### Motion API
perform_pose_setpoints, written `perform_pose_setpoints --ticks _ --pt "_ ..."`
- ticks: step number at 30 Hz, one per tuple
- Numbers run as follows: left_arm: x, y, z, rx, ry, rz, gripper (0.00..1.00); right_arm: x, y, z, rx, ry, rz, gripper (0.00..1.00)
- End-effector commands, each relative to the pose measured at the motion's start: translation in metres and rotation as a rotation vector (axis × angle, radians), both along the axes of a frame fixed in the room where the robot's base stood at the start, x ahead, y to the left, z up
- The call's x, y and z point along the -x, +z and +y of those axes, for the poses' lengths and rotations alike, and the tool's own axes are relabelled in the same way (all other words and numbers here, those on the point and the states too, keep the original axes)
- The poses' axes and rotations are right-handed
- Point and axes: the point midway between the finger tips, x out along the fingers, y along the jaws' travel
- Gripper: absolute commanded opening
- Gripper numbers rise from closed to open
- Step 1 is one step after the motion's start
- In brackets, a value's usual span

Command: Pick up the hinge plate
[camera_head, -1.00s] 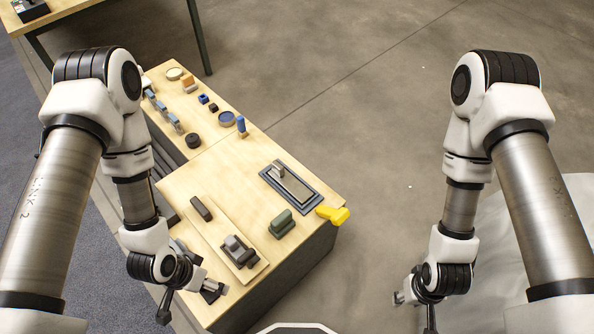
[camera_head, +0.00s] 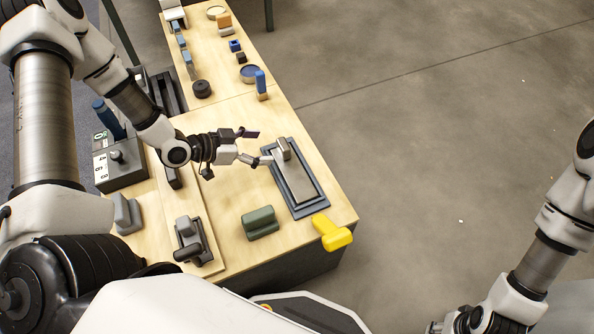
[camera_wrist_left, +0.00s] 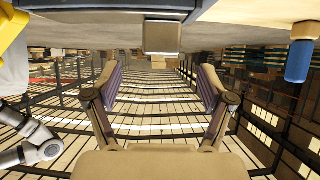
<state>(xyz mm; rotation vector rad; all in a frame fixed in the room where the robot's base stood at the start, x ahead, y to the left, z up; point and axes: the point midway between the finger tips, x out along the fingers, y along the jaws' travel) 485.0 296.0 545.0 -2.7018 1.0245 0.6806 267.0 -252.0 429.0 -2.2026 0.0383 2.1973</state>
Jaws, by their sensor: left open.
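The hinge plate appears to be the light metal plate (camera_head: 297,184) lying in a dark rectangular tray (camera_head: 321,204) near the bench's right edge. A raised grey block (camera_head: 284,148) stands at its far end, and shows in the left wrist view (camera_wrist_left: 162,37) top centre. My left gripper (camera_head: 257,147) is open and empty, just left of this block. In the wrist view its two fingers (camera_wrist_left: 160,88) are spread, with the block beyond and between them. Contact cannot be told. My right gripper (camera_head: 438,326) is at the bottom edge, away from the bench, its jaws unclear.
A yellow piece (camera_head: 331,233) sits at the bench corner near the tray. A green block (camera_head: 259,223) lies left of it. A blue-topped upright piece (camera_head: 261,84) stands beyond the tray. A grey clamp-like part (camera_head: 187,239) is at the near left. Bench between them is bare.

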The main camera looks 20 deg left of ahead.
Motion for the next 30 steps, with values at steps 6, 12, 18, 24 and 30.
perform_pose_setpoints --ticks 6,12,18,24,30 --pt "-0.018 -0.016 -0.016 -0.004 -0.007 0.0 0.82 0.0 -0.016 0.0 0.0 -0.001 -0.001 0.4" --pt "-0.041 -0.037 -0.034 -0.005 -0.009 0.001 0.82 0.0 -0.036 0.0 0.0 0.0 -0.001 0.4" --pt "-0.051 -0.038 -0.041 -0.001 -0.004 0.001 0.82 0.0 -0.037 0.0 0.0 -0.001 -0.001 0.4" --pt "-0.05 -0.038 -0.041 -0.001 -0.003 0.002 0.5 0.0 -0.036 0.0 0.0 -0.001 -0.001 0.4" --pt "-0.05 -0.038 -0.041 -0.001 -0.004 0.001 0.03 0.0 -0.036 0.0 0.0 -0.001 -0.001 0.4"
